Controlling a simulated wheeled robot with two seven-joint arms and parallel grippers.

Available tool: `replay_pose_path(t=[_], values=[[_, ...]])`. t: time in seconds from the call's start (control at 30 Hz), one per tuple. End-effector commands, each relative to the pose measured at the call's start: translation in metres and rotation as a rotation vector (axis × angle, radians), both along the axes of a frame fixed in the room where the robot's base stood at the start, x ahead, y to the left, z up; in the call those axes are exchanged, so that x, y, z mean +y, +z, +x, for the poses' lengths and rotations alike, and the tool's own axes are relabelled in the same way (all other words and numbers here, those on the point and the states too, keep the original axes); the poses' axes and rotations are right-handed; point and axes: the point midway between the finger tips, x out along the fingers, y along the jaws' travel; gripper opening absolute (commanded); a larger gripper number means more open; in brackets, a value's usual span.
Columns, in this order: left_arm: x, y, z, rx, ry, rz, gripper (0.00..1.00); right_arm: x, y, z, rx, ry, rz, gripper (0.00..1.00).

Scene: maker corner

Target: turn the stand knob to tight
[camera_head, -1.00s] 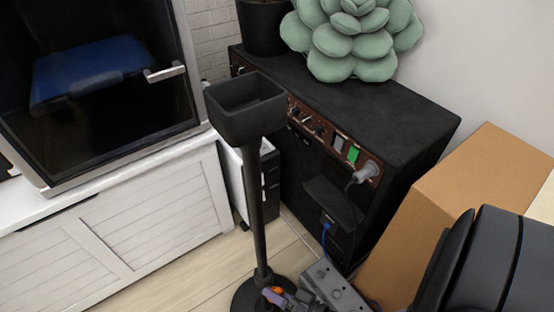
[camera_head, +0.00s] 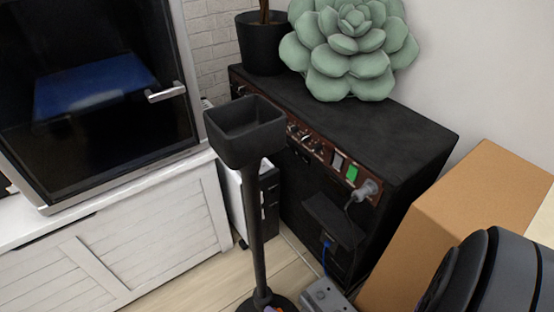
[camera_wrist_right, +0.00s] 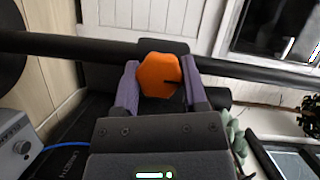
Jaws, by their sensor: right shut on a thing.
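The black stand (camera_head: 255,225) has a square tray (camera_head: 246,132) on top of an upright pole and a round base at the bottom edge of the head view. Its orange knob (camera_wrist_right: 158,76) shows in the right wrist view, with a small dark mark on its right side. My right gripper (camera_wrist_right: 162,80) has its two purple fingers on either side of the knob, shut on it. In the head view, only a bit of orange and purple shows at the bottom edge. My left gripper is not in view.
A black amplifier (camera_head: 360,120) carries a green succulent (camera_head: 350,50) and a dark pot (camera_head: 263,45). A cardboard box (camera_head: 460,220) stands at right. A white cabinet (camera_head: 130,240) is at left. A grey pedal box (camera_head: 325,297) lies on the floor near the stand.

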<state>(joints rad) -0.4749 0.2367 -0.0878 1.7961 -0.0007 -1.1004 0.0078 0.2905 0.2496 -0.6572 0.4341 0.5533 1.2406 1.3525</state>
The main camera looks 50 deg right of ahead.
Motion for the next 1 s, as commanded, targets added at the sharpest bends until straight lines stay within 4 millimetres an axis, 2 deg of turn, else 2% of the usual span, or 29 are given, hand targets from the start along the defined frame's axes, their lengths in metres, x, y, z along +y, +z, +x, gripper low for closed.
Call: replay_pose_path(t=[0.1, 0.13, 0.3, 0.6, 0.9, 1.0], values=[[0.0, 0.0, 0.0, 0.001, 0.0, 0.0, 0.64, -0.001, -0.001, 0.0, 0.003, -0.002, 0.0, 0.0], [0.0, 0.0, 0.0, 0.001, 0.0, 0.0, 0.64, -0.001, -0.001, 0.0, 0.003, -0.003, 0.0, 0.57], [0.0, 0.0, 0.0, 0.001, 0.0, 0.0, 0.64, 0.0, 0.0, 0.0, 0.002, -0.001, 0.0, 0.91], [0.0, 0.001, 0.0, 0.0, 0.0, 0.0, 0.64, -0.001, 0.0, -0.005, 0.003, -0.002, -0.001, 0.91], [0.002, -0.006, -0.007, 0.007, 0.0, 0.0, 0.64, -0.01, 0.005, -0.064, 0.005, -0.002, -0.001, 0.91], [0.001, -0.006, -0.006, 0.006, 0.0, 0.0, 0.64, -0.011, 0.006, -0.073, 0.003, -0.002, -0.002, 0.91]])
